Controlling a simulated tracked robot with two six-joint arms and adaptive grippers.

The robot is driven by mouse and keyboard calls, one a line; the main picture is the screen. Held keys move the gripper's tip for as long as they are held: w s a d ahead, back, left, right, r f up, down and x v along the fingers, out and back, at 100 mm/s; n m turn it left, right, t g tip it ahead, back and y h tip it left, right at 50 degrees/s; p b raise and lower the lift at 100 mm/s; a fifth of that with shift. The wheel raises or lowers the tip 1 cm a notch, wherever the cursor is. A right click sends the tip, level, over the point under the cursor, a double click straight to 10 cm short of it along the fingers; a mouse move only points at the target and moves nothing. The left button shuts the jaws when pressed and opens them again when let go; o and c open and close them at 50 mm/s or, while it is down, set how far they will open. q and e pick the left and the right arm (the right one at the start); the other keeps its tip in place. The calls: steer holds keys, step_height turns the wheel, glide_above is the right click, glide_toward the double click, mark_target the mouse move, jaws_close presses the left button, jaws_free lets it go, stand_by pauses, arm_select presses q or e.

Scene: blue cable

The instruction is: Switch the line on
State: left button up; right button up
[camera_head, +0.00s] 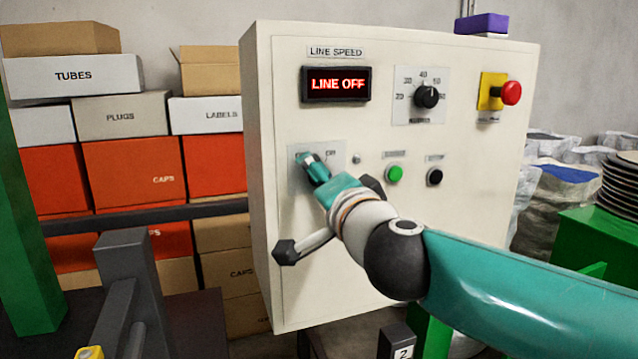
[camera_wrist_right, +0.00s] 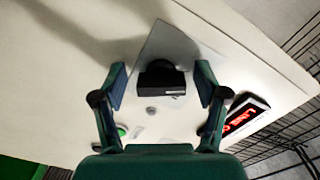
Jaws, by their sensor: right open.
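A cream control cabinet (camera_head: 385,55) fills the middle of the head view. Its display (camera_head: 337,84) reads LINE OFF in red; the display also shows in the right wrist view (camera_wrist_right: 246,116). My right gripper (camera_head: 306,158) is at the switch plate (camera_head: 332,152), left of centre on the panel, and hides the switch in the head view. In the right wrist view, a black switch handle (camera_wrist_right: 161,82) appears between the two fingers of my open right gripper (camera_wrist_right: 160,70), with gaps on both sides. I cannot tell whether the fingers reach its depth. My left gripper is not in view.
A dial (camera_head: 426,97), a red stop button (camera_head: 511,92), a green button (camera_head: 395,173) and a black button (camera_head: 435,177) are on the panel. A purple box (camera_head: 483,23) sits on top. Cartons (camera_head: 134,172) stand left; sacks and a green unit (camera_head: 577,240) are right.

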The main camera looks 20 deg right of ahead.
steer(key=c, duration=1.2)
steer(key=shift+o, duration=0.2)
steer(key=shift+m, duration=0.4)
steer(key=m, duration=0.4)
steer(key=shift+a+f+m, duration=0.1)
steer(key=shift+m, duration=0.2)
steer(key=m+b, duration=0.1)
steer(key=m, duration=0.5)
steer(key=shift+m, duration=0.3)
